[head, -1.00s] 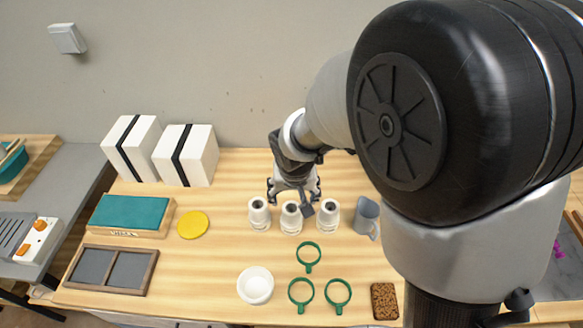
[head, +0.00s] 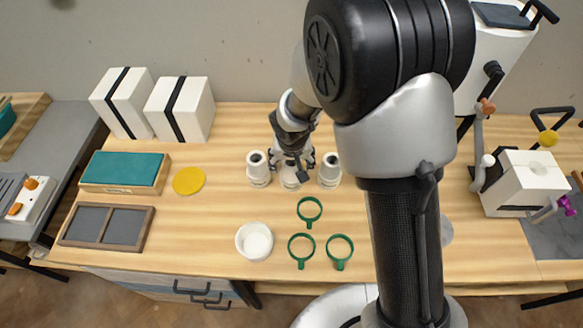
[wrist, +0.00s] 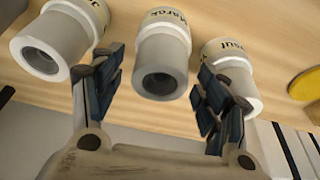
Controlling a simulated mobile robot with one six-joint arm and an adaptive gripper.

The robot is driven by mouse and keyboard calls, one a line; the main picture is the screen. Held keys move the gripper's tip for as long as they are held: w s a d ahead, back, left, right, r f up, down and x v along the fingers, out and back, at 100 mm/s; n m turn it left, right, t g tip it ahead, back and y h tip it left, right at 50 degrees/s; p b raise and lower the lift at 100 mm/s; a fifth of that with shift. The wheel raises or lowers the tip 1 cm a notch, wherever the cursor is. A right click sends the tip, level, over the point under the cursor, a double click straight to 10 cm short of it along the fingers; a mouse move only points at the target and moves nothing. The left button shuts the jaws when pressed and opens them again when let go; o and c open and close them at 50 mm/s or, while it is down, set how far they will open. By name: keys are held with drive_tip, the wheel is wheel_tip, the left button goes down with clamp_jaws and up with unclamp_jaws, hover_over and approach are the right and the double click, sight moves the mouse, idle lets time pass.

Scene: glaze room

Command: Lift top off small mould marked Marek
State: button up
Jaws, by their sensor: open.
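Three small white two-part moulds stand in a row on the wooden bench. The middle one, marked "Marek" (wrist: 163,55), has a narrower grey-white top with a round hole; its lower part shows in the head view (head: 290,183). My gripper (wrist: 158,95) is open, with one dark-padded finger on each side of the Marek mould's top. No contact is clear. In the head view my gripper (head: 291,168) is over the middle mould and hides much of it. The neighbouring moulds (head: 259,170) and (head: 329,171) stand close on either side.
Green rings (head: 310,209), a white bowl (head: 254,241), a yellow disc (head: 188,180) and a teal-topped block (head: 123,170) lie around. Strapped white blocks (head: 178,108) stand behind left. A large white mould (head: 524,183) stands at right. Bare bench lies between bowl and moulds.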

drive_tip(key=shift+c, duration=0.5)
drive_tip(key=c, duration=1.1)
